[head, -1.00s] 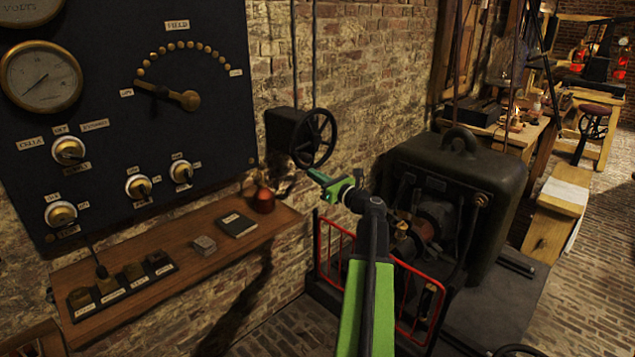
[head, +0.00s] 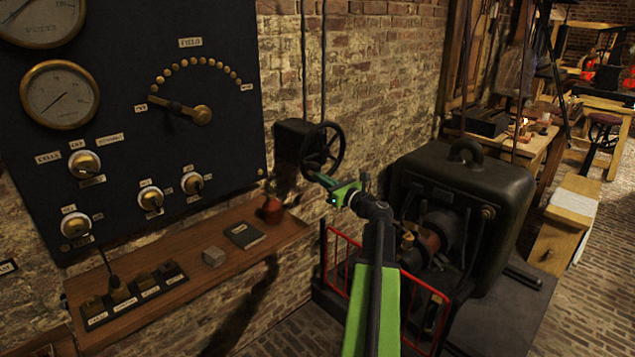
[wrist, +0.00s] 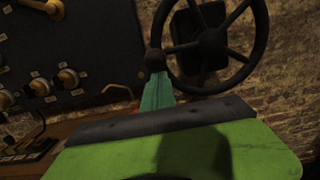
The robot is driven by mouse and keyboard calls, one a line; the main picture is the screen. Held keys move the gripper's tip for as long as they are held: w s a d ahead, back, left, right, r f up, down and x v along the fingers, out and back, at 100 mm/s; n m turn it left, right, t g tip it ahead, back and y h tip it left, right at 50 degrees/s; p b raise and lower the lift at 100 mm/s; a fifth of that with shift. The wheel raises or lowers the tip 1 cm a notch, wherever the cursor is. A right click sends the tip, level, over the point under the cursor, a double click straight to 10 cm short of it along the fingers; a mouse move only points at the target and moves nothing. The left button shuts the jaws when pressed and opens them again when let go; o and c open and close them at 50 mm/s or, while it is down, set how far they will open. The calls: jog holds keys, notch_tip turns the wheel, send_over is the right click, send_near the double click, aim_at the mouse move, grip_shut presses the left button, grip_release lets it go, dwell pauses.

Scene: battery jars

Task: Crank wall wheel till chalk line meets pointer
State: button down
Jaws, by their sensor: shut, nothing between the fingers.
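The black spoked wall wheel (head: 322,149) sits on a dark box on the brick wall, right of the switchboard. It also shows in the wrist view (wrist: 212,40), with a dark round crank knob (wrist: 155,59) at its lower left rim. My gripper (head: 316,172) is shut and empty, at the wheel's lower rim in the head view. In the wrist view its teal fingertips (wrist: 155,84) end right at the knob, overlapping its underside. I cannot tell whether they touch. I cannot make out a chalk line or a pointer on the wheel.
A wooden shelf (head: 200,290) under the dark switchboard (head: 130,120) holds a red pot (head: 272,210), a dark book (head: 245,235) and a small block. A red railing (head: 335,265) and a big black machine (head: 465,200) stand below and right of the wheel.

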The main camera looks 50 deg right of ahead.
jog(key=s+a+f+b, duration=0.1)
jog(key=s+f+b, duration=0.3)
jog(key=s, duration=0.6)
jog(key=shift+s+a+f+b, duration=0.25)
jog(key=shift+a+f+b, duration=0.05)
jog(key=shift+f+b, duration=0.1)
